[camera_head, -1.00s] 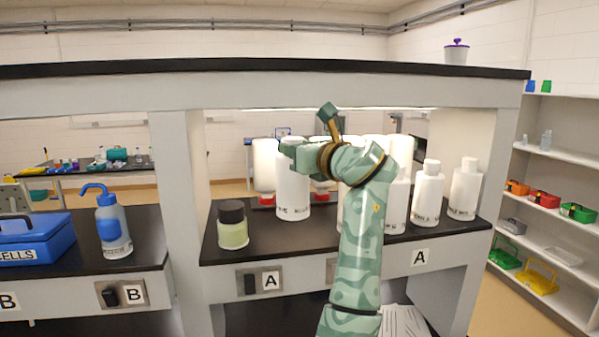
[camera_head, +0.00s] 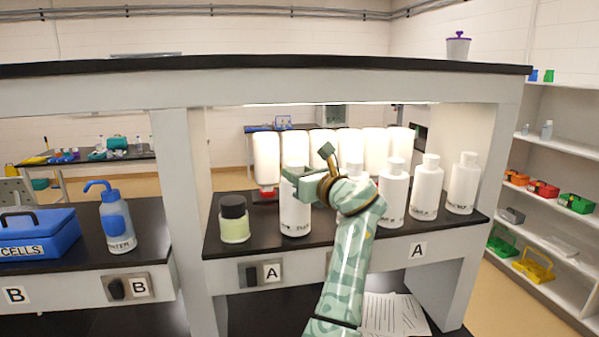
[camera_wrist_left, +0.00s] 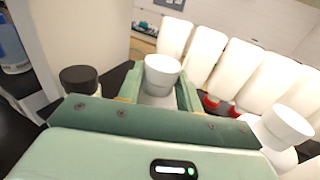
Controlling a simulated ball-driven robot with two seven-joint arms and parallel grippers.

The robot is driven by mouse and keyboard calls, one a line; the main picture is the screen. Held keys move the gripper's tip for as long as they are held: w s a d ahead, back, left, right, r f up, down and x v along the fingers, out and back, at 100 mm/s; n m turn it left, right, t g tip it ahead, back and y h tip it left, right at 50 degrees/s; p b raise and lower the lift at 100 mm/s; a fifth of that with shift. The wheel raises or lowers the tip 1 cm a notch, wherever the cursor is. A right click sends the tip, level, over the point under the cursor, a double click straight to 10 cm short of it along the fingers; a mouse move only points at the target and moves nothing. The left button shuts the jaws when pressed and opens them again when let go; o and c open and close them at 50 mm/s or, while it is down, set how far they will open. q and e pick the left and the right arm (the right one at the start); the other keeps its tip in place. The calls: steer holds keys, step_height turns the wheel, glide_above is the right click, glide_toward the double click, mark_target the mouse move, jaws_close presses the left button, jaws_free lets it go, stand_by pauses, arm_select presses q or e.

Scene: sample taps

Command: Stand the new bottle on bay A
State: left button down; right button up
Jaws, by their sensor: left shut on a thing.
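My left gripper (camera_head: 298,180) is shut on a white bottle (camera_head: 295,215) near its top. The bottle is upright in the bay marked A, with its base at or just above the black bench top (camera_head: 262,246); I cannot tell if it touches. In the left wrist view its white cap (camera_wrist_left: 162,72) shows between the two fingers (camera_wrist_left: 160,95). Bay A carries an A label (camera_head: 272,273) on its front edge. My right gripper is not in view.
A dark-capped greenish jar (camera_head: 234,222) stands just left of the bottle. More white bottles (camera_head: 427,190) stand to the right, one partly behind my arm. Several upturned white containers (camera_head: 266,160), some with visible red parts below, line the back. A grey post (camera_head: 180,200) separates bay B.

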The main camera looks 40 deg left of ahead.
arm_select(q)
steer(key=shift+f, duration=0.15)
steer(key=c, duration=0.9)
jaws_free()
steer(key=shift+c, duration=0.2)
steer(key=shift+r, duration=0.2)
steer(key=b+v, duration=0.3)
steer(key=v, duration=0.9)
steer(key=shift+b, duration=0.35)
